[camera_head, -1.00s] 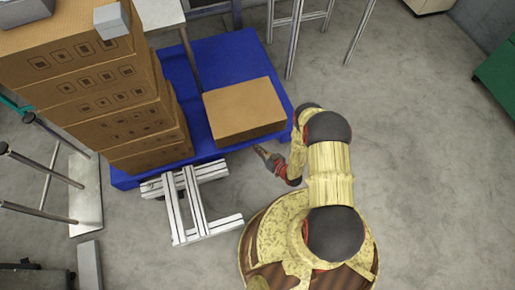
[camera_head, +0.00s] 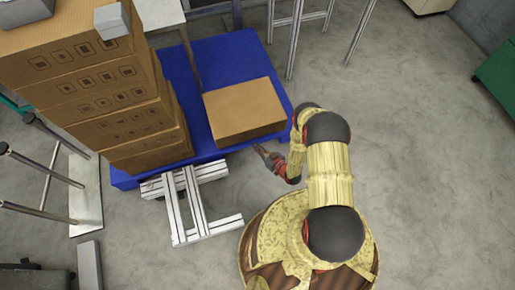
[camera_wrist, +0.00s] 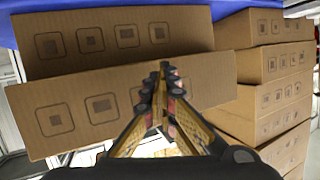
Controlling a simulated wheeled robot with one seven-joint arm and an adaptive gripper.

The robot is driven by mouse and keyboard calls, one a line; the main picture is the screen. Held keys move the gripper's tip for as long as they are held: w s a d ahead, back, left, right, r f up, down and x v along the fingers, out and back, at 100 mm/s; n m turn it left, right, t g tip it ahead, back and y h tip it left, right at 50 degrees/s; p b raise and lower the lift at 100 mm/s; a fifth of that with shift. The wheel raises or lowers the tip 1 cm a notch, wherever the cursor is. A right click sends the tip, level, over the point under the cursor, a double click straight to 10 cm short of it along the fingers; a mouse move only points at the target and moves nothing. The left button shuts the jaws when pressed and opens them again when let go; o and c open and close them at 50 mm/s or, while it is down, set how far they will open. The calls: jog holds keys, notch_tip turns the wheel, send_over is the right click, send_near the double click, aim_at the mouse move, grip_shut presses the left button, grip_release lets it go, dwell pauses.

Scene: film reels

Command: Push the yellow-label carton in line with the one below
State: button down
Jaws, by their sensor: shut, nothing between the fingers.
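No yellow label shows in either view. A brown carton (camera_head: 245,108) sits on the right part of the blue pallet, its plain top facing the head camera. The wrist view seems upside down, with the pallet at its top. There, a carton with dark square marks (camera_wrist: 70,112) lies against another (camera_wrist: 185,28); their ends and edges are out of line, and the nearer one looks turned. My gripper (camera_head: 262,153) is shut and empty beside the carton's front side. In the wrist view its fingertips (camera_wrist: 164,72) overlap the nearer carton's marked face; I cannot tell whether they touch.
A tall stack of cartons (camera_head: 110,100) stands left on the blue pallet (camera_head: 215,55); it shows at right in the wrist view (camera_wrist: 270,97). A metal frame (camera_head: 190,205) lies before the pallet. Metal legs (camera_head: 296,35) stand behind. The floor right of my arm is clear.

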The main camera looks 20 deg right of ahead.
aim_at(255, 135)
jog(key=shift+w, duration=4.6)
jog(key=s+p, duration=0.1)
jog(key=s, duration=0.6)
jog(key=shift+s, duration=0.25)
jog(key=shift+r, duration=0.1)
jog(key=shift+r+p, duration=2.3)
jog(key=shift+r, duration=0.7)
jog(key=shift+f, duration=0.1)
